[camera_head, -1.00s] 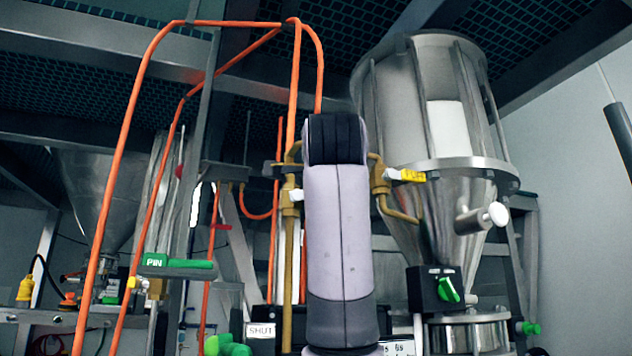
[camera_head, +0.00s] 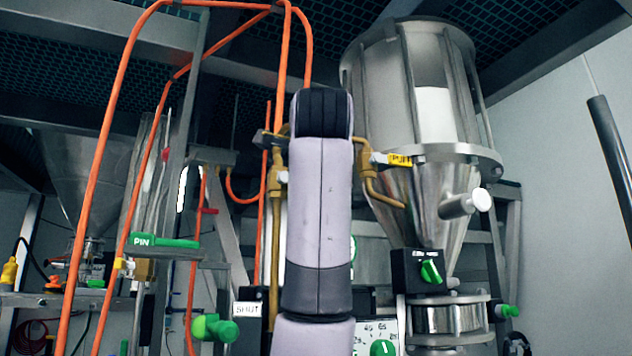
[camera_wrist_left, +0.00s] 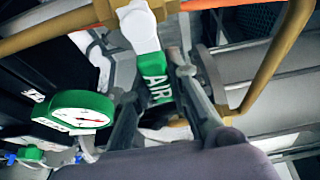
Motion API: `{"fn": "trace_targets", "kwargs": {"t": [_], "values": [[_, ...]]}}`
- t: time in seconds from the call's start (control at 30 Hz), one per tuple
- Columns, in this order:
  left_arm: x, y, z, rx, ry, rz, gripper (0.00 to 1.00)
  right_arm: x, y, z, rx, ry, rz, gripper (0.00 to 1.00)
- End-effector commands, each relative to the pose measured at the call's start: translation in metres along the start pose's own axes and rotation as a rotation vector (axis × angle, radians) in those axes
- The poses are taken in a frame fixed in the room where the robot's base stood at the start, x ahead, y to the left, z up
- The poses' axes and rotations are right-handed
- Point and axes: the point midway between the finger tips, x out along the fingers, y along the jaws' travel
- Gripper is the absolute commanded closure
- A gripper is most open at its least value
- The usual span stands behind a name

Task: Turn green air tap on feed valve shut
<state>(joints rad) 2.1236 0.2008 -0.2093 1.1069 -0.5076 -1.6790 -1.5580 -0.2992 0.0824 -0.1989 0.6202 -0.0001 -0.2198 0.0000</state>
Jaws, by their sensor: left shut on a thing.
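The green air tap handle (camera_wrist_left: 154,66), marked AIR, shows in the left wrist view. It hangs from a white stem (camera_wrist_left: 138,24) on a brass pipe. The dark fingers of my left gripper (camera_wrist_left: 158,86) stand on both sides of the handle and are shut on it. In the head view my pale left arm stands upright in the middle and hides the gripper and this handle. My right gripper is not in view.
A steel hopper (camera_head: 412,90) stands right of my arm, with a black box and green knob (camera_head: 431,271) below. A green PIN handle (camera_head: 165,243) and orange pipes (camera_head: 102,150) are at left. A round green-rimmed gauge (camera_wrist_left: 82,112) sits beside my gripper.

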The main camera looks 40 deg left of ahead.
Motion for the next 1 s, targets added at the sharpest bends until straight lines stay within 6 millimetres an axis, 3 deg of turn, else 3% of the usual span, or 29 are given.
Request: {"fn": "trace_targets", "kwargs": {"t": [0.03,0.07,0.37,0.73,0.87,1.0], "values": [[0.001,0.002,-0.001,0.003,-0.001,0.004,1.0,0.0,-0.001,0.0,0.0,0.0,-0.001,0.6],[0.001,0.002,-0.001,0.003,-0.001,0.005,0.82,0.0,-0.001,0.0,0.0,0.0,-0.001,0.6],[0.001,0.001,0.0,0.001,0.0,0.003,0.62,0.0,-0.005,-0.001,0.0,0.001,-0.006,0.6],[-0.004,0.0,0.0,-0.001,0.0,0.001,0.62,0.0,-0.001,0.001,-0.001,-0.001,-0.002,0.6],[-0.021,0.0,0.0,-0.001,0.001,-0.001,0.62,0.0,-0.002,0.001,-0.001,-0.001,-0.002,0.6],[-0.052,-0.001,-0.001,-0.001,0.001,-0.003,0.62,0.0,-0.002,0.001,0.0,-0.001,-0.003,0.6]]}}
